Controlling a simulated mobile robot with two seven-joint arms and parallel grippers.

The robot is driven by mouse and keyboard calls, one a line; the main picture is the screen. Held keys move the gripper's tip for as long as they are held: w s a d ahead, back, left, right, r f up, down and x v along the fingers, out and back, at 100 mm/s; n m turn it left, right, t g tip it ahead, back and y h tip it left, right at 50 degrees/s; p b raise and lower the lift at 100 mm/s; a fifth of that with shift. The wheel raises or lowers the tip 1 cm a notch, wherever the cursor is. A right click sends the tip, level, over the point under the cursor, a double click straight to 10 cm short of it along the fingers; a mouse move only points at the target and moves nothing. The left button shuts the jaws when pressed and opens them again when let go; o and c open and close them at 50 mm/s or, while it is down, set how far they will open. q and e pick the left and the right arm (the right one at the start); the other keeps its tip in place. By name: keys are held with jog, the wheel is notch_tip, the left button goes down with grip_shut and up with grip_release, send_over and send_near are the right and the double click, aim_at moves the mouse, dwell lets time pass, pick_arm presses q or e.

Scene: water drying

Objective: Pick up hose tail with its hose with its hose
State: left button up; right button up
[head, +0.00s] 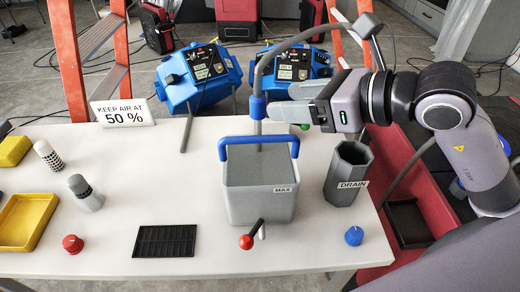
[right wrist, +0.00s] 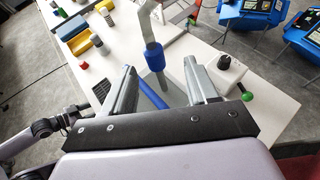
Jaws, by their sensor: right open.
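The grey hose (head: 258,78) stands up out of the grey container marked MAX (head: 258,203) and arches to the right behind my right arm. A blue collar (head: 258,106) sits on its upright part above the container's blue handle. In the right wrist view the blue collar (right wrist: 155,57) and hose (right wrist: 146,25) show beyond the fingertips. My right gripper (head: 280,99) is open and empty, just right of the collar, with fingers pointing at it. Whether a finger touches the hose cannot be told.
A grey DRAIN cup (head: 348,173) stands right of the container. A red-knobbed lever (head: 247,242) is at its front. Blue machines (head: 198,77) stand behind the table.

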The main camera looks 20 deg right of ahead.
aim_at(258, 106)
jog(key=x, duration=0.2)
jog(key=p+x, duration=0.1)
jog(key=x, duration=0.3)
jog(key=shift+s+a+f+p, duration=0.2)
jog(key=shift+s+a+p, duration=0.05)
jog(key=shift+a+p, duration=0.2)
jog(key=shift+w+a+f, duration=0.2)
jog(key=shift+w, duration=0.15)
grip_shut()
